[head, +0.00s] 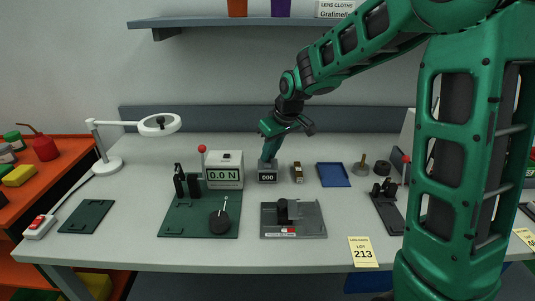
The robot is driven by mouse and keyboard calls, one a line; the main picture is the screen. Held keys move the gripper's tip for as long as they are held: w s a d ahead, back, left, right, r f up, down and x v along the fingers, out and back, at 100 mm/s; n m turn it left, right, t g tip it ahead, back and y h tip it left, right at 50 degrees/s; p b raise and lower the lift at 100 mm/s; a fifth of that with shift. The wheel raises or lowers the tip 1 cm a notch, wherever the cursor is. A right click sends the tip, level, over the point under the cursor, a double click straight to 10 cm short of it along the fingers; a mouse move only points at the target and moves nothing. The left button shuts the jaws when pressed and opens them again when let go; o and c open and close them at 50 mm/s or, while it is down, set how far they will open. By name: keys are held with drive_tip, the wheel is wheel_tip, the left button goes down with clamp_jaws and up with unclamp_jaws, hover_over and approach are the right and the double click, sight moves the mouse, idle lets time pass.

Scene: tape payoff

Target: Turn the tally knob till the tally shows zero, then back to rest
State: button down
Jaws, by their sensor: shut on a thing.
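The tally (267,178) is a small dark box with a pale display near the middle of the table. Its display appears to read 000, though the digits are small. My green gripper (268,162) reaches down to the tally from above and behind, its fingers together at the top of the box. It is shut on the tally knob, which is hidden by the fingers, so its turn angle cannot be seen.
A force gauge (224,169) reading 0.0 N stands close left on a green plate. A small brown-and-white item (298,173) and a blue tray (333,175) are close right. A grey fixture (293,222) lies in front. A shelf (230,21) hangs above.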

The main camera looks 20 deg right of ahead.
drive_tip(key=shift+w+r+n, duration=0.1)
drive_tip(key=shift+w+n, duration=0.05)
drive_tip(key=shift+n, duration=0.35)
drive_tip(key=c, duration=1.7)
unclamp_jaws()
